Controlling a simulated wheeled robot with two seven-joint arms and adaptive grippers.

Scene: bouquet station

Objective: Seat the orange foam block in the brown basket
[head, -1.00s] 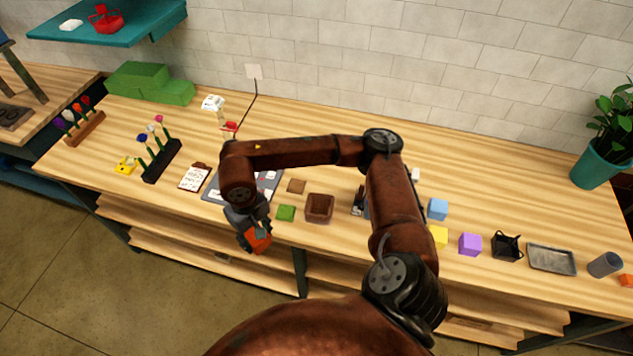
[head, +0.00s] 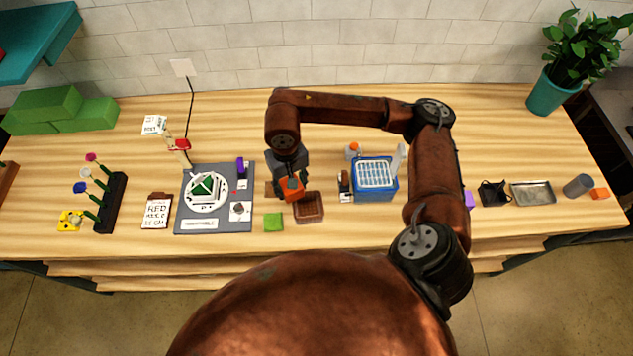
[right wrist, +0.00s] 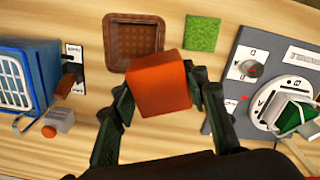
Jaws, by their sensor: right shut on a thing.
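My right gripper (head: 290,182) is shut on the orange foam block (head: 291,190) and holds it above the table. In the right wrist view the orange block (right wrist: 160,86) sits between the two dark fingers. The brown basket (head: 309,214) is a small square woven tray on the table, just right of and nearer than the block in the head view. In the right wrist view the basket (right wrist: 110,43) lies just beyond the block, which overlaps its near right corner in the picture. The part of the basket that shows looks empty. My left gripper is not in view.
A green square (head: 273,222) lies left of the basket. A grey mat (head: 185,217) with a round white stand is further left. A blue crate (head: 375,190) stands right of the basket, with a small dark stand (head: 345,186) between them. A small brown piece lies partly behind my gripper.

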